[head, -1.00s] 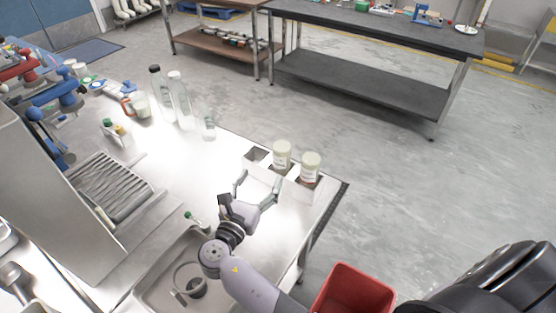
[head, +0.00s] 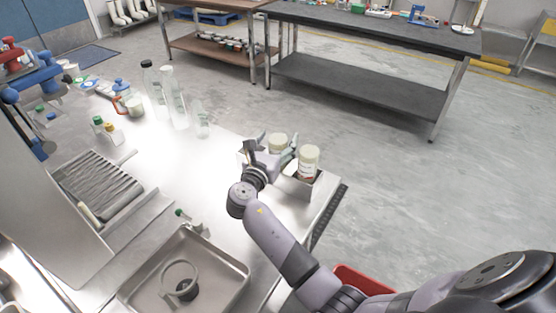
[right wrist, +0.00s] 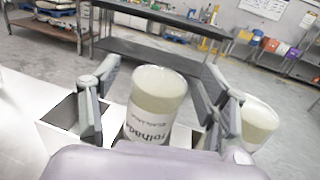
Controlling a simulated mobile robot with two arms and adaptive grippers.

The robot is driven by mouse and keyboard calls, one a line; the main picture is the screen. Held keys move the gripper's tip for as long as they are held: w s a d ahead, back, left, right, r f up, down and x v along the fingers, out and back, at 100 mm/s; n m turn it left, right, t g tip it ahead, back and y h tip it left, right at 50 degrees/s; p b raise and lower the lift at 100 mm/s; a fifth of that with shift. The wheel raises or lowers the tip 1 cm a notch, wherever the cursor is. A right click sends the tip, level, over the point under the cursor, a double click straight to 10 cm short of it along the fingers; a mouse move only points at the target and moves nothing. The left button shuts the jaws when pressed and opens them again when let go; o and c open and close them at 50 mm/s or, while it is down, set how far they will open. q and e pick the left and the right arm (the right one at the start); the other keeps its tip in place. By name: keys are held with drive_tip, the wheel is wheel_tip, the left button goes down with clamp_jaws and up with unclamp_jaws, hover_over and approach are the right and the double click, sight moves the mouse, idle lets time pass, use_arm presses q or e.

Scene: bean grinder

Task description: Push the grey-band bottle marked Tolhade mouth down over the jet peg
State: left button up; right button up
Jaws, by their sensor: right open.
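In the head view the same bottle (head: 278,138) is partly hidden by my right gripper. My right gripper (head: 272,152) is open, with one finger on each side of this bottle; its fingers also show in the right wrist view (right wrist: 155,88). I see a gap between bottle and fingers. I cannot make out the jet peg for sure; a ring-shaped fitting (head: 164,281) lies in the sink. My left gripper is not in view.
A second pale-topped bottle (head: 308,160) stands in the rack (head: 302,190), just outside my right finger. The rack's left compartment (right wrist: 66,118) is empty. Clear bottles (head: 177,105) stand at the back. The sink (head: 215,255) is at the front.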

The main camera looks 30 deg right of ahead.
drive_tip(key=shift+w+d, duration=0.2)
drive_tip(key=shift+d, duration=0.05)
drive_tip(key=shift+r, duration=0.1)
drive_tip(key=shift+c, duration=0.7)
drive_tip(key=c, duration=0.9)
